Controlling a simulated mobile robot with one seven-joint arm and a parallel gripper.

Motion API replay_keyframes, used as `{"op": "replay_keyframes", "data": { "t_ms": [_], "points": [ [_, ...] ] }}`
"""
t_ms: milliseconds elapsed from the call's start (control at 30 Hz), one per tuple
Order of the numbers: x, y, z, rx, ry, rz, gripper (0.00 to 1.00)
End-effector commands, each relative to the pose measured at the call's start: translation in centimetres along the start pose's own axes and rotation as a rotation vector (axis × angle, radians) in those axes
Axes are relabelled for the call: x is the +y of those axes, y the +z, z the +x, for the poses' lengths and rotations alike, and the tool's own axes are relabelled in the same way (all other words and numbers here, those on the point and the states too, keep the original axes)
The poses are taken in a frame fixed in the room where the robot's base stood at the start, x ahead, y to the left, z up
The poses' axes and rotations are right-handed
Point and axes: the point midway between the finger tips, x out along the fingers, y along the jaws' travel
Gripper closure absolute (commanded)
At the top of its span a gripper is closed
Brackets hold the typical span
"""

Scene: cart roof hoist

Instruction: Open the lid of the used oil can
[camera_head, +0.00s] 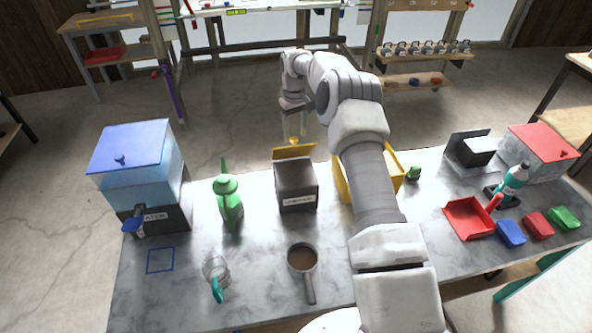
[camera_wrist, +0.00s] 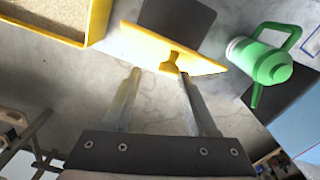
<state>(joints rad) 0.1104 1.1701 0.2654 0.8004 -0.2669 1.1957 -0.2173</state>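A dark grey box (camera_head: 297,190) with a small white label, too small to read surely, stands on the bench; it looks like the used oil can. A yellow lid (camera_head: 294,152) lies along its far edge, looking tilted. The wrist view shows this lid (camera_wrist: 205,63) with a yellow knob (camera_wrist: 171,63) facing me, and a dark part of the can (camera_wrist: 178,18) beyond it. My gripper (camera_head: 295,132) is over the far side of the can. Its fingers (camera_wrist: 159,73) are apart, with the knob near the right finger; I cannot tell whether they touch.
A green can (camera_head: 229,200) and a blue-lidded tank (camera_head: 137,165) stand to the left. A yellow bin (camera_head: 398,167) is close on the right, partly behind my arm.

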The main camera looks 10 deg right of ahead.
Motion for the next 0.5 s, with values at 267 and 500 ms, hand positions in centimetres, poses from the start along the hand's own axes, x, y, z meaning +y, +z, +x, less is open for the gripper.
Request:
{"op": "replay_keyframes", "data": {
  "t_ms": [267, 500],
  "points": [
    [-0.17, -0.04, 0.00, 0.000, -0.002, -0.001, 0.43],
    [-0.22, -0.06, -0.79, 0.001, -0.003, -0.002, 0.43]
  ]
}}
